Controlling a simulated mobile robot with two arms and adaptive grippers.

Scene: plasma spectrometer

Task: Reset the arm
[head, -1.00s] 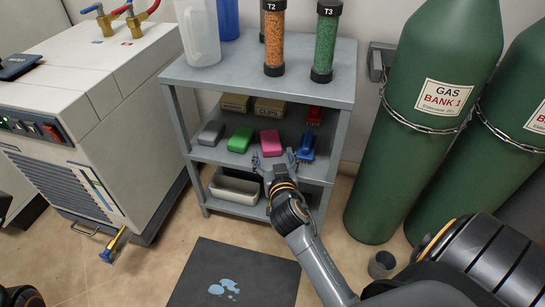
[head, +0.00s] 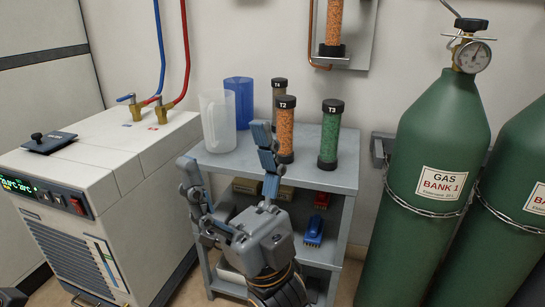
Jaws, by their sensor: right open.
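My right gripper (head: 226,152) is raised in front of the grey shelf unit (head: 345,172), its fingers spread wide and pointing up. Nothing is held between them. The gripper and wrist cover part of the top board's front edge and much of the middle shelf.
On the top board stand a clear jug (head: 217,122), a blue jug (head: 240,98), the orange T2 tube (head: 286,132) and the green T3 tube (head: 330,136). A white machine (head: 95,185) stands left; green gas cylinders (head: 425,150) stand right.

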